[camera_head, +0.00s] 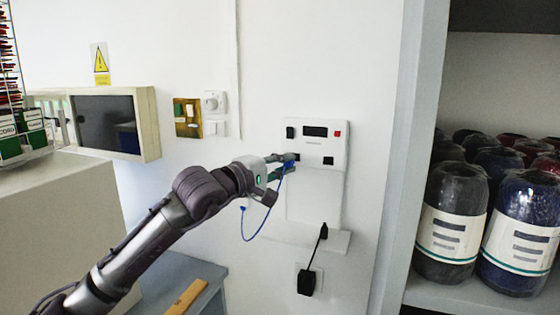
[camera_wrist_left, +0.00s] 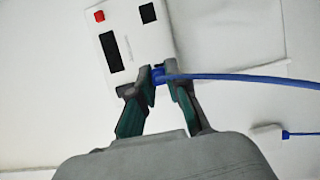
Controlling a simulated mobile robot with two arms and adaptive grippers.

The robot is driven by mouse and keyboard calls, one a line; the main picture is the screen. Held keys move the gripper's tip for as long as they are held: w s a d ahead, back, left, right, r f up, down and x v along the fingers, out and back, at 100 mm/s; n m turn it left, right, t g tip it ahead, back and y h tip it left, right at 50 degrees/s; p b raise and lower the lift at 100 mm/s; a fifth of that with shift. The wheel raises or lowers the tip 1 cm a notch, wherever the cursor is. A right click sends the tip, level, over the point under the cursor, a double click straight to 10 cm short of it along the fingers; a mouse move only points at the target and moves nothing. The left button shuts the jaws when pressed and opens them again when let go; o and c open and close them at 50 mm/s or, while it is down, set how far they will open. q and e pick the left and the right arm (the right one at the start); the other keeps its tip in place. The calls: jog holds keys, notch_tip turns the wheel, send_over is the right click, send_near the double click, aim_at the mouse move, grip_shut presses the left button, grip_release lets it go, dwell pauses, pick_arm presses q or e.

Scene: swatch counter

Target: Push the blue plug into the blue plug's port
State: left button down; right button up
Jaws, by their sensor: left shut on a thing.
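My left gripper (camera_head: 288,161) is at the lower left part of the white wall panel (camera_head: 317,173). It is shut on the blue plug (camera_wrist_left: 158,76), which sits between the fingertips in the left wrist view, close to the panel face. The fingers hide the panel spot in front of the plug, so I cannot tell whether the tip is in a port. A black square opening (camera_head: 328,160) shows right of the gripper. My right gripper is not in view.
The panel has a dark display (camera_head: 315,131) and a red button (camera_head: 337,134). Below, a small white ledge (camera_head: 327,240) juts out; a black plug (camera_head: 306,282) with a cord is at a wall socket.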

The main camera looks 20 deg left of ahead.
pick_arm(q)
jog(key=shift+w+p, duration=0.3)
jog(key=shift+w, duration=0.45)
dwell(0.4)
jog(key=shift+b, duration=0.4)
dwell(0.4)
jog(key=shift+b, duration=0.4)
jog(key=shift+b, duration=0.35)
dwell(0.6)
jog(key=shift+w+d, duration=0.1)
jog(key=shift+w, duration=0.4)
dwell(0.5)
